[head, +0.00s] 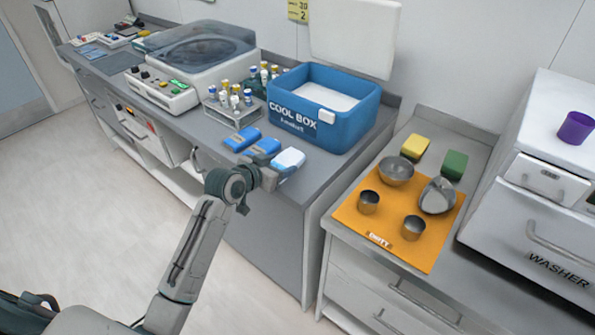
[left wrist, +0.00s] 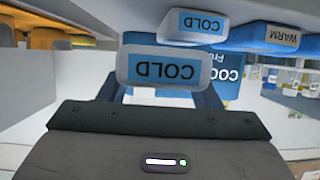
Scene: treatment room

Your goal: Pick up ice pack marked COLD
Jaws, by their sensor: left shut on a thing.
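In the left wrist view a white ice pack with a blue COLD label (left wrist: 172,68) sits between the fingers of my left gripper (left wrist: 160,92), which is shut on it. A second white pack marked COLD (left wrist: 196,27) shows just beyond it, beside a blue pack marked WARM (left wrist: 266,37). In the head view my left gripper (head: 269,179) is at the counter's front edge, next to a whitish pack (head: 289,159); its label cannot be read there. Two blue packs (head: 242,139) (head: 264,147) lie to its left. My right gripper is out of view.
The blue cool box (head: 335,125) stands open behind the packs, its white lid raised. A rack of vials (head: 233,112) and a centrifuge-like machine (head: 200,52) stand to the left. On the right counter an orange mat (head: 371,226) holds metal bowls and cups.

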